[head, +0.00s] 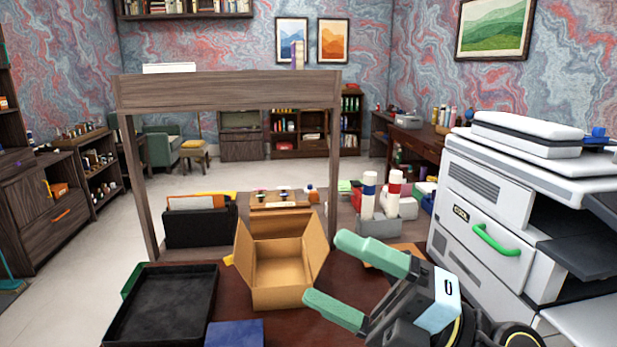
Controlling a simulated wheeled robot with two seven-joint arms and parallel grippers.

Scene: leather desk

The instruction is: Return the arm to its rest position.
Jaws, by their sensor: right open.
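My right gripper (352,277) comes in from the lower right in the head view. Its two green fingers are spread wide apart, with nothing between them. It hangs over the front right part of the dark red-brown desk, just right of an open cardboard box (279,272). In the picture the lower fingertip lies close to the box's lower right edge; I cannot tell whether it touches. My left gripper is not in view.
A black tray (163,305) lies left of the box, and a blue item (234,334) is at the front edge. Rolled tubes in a grey holder (379,224) stand behind the gripper. A large white printer (487,215) is close on the right. A wooden shelf frame (228,93) spans the back.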

